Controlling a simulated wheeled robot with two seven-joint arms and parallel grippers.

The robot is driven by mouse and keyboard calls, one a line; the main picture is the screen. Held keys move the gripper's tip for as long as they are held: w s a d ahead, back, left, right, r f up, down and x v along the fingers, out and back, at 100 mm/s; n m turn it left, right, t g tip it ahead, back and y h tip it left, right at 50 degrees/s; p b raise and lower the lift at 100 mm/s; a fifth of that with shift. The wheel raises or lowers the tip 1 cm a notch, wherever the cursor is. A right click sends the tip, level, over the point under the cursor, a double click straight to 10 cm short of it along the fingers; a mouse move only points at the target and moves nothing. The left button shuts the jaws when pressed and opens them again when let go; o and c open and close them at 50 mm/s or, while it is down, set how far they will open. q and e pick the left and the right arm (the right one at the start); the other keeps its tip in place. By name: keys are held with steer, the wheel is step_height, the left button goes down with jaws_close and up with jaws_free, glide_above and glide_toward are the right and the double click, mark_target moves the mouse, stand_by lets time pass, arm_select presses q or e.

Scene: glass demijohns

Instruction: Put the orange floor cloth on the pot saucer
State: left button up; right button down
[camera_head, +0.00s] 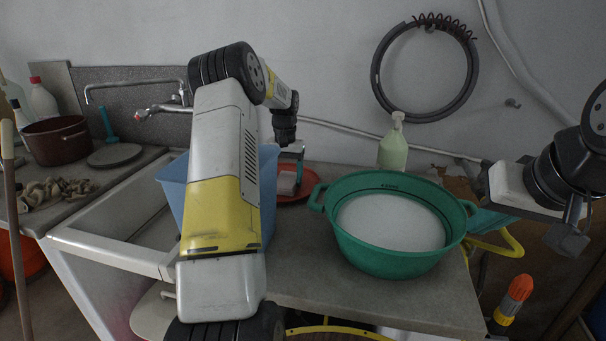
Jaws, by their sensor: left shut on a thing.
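My left gripper (291,158) points down over the reddish-orange pot saucer (308,186), on the counter between the blue bin and the green basin. It is shut on a small, dull orange-pink folded piece, which I take to be the orange floor cloth (287,181). The cloth is at the saucer; whether it touches the saucer's surface I cannot tell.
A green basin (362,249) with whitish contents stands right of the saucer, a pale green pump bottle (393,150) behind it. A blue bin (173,184) stands left, partly behind my arm, by the white sink (85,243). The counter in front of the saucer is bare.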

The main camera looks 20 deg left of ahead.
mark_target(287, 179)
arm_select(q)
steer(key=o, duration=1.2)
steer(key=shift+f, duration=0.1)
step_height(287, 179, up, 12)
steer(key=s+d+r+t, duration=0.1)
steer(key=s+d+r, duration=0.4)
steer(key=r, duration=0.2)
steer(key=s+d+r+m+t+h, duration=0.15)
steer(key=s+d, duration=0.25)
steer(key=s, duration=0.6)
steer(key=s+d+r+t+y, duration=0.1)
steer(key=s+d+r+t, duration=0.2)
steer(key=s, duration=0.7)
steer(key=s+d+f+h, duration=0.1)
steer(key=s+d+f, duration=0.1)
steer(key=s, duration=0.3)
steer(key=s+d+f, duration=0.2)
steer(key=s, duration=0.3)
steer(key=shift+s+d+f+t+h, duration=0.25)
steer(key=shift+d+f+t+h, duration=0.05)
steer(key=shift+t+h, duration=0.05)
